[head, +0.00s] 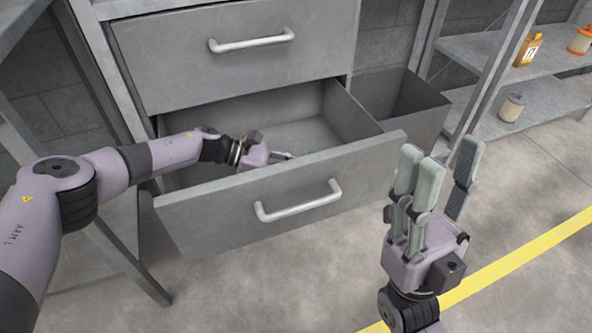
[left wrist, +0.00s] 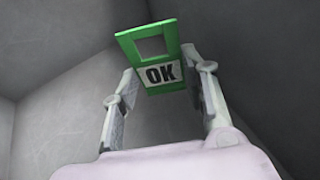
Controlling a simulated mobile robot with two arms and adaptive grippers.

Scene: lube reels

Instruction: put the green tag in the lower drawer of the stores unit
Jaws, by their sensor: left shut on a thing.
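The green tag (left wrist: 133,50) has a square opening and a white "OK" label. In the left wrist view it sits between the fingertips of my left gripper (left wrist: 165,85), which is shut on it. In the head view my left gripper (head: 285,156) reaches into the open lower drawer (head: 225,205) of the stores unit (head: 140,75). Only a small green bit of the tag (head: 308,152) shows there, above the drawer's inside. I cannot tell whether the tag touches the drawer floor. My right gripper (head: 438,170) is open and empty, raised right of the drawer.
The upper drawer (head: 235,70) is shut above the lower one. A grey open bin (head: 425,105) stands right of the unit. Shelves at the right hold a yellow bottle (head: 528,50), an orange-ended reel (head: 581,41) and a pale canister (head: 511,107). A yellow line (head: 540,244) crosses clear floor.

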